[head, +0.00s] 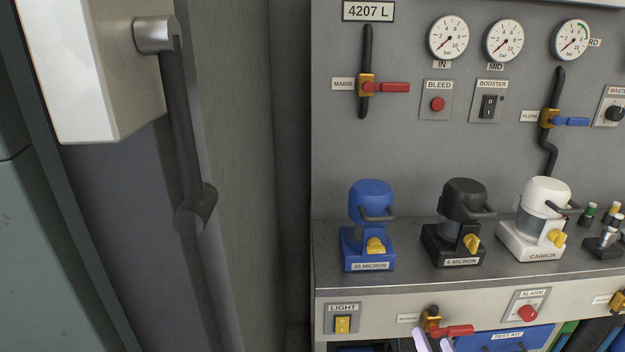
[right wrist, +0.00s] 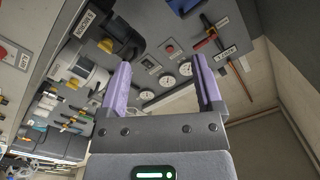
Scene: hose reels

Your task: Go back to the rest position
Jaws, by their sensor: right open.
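My right gripper (head: 433,341) shows at the bottom edge of the head view as pale purple fingertips, just below a valve with a yellow body and red handle (head: 455,331). I cannot tell if they touch it. In the right wrist view the two purple fingers of the right gripper (right wrist: 162,80) stand wide apart with nothing held between them. The grey panel with gauges (right wrist: 167,78) shows beyond them. My left gripper is not in view.
A shelf (head: 410,278) carries blue (head: 370,200), black (head: 463,205) and white (head: 544,200) filter housings. Under it are an alarm plate (head: 527,305) and a blue test kit case (head: 505,340). A white box (head: 90,65) with a dark bar (head: 180,130) stands at left.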

